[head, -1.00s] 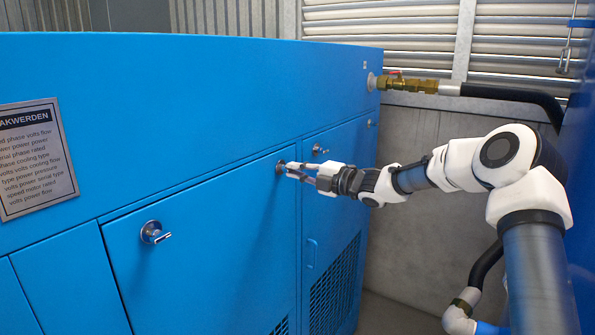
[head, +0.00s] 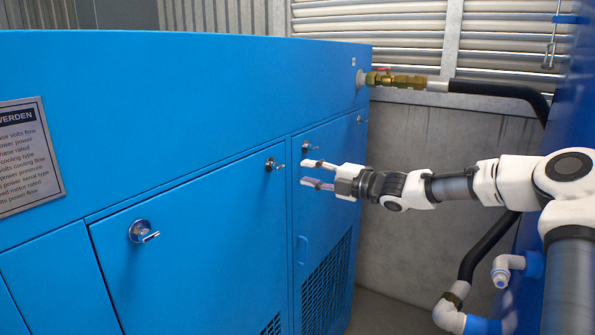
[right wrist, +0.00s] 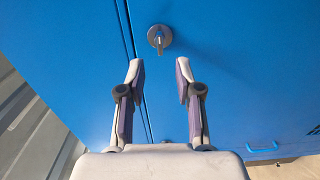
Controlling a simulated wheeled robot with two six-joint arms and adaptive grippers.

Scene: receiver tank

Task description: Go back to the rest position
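My right gripper (head: 311,174) is open and empty in the head view, in front of the blue cabinet's doors and apart from them. In the right wrist view my gripper's two fingers (right wrist: 160,75) are spread with nothing between them. In the head view a latch (head: 273,164) sits at the upper right of the large door, to the left of the fingertips. My left gripper is in neither view.
The blue cabinet (head: 190,90) fills the left and middle. More latches show on the large door (head: 143,231) and the narrow door (head: 308,147). A brass valve (head: 395,80) with a black hose stands behind my right arm. White pipe fittings (head: 505,268) are below it.

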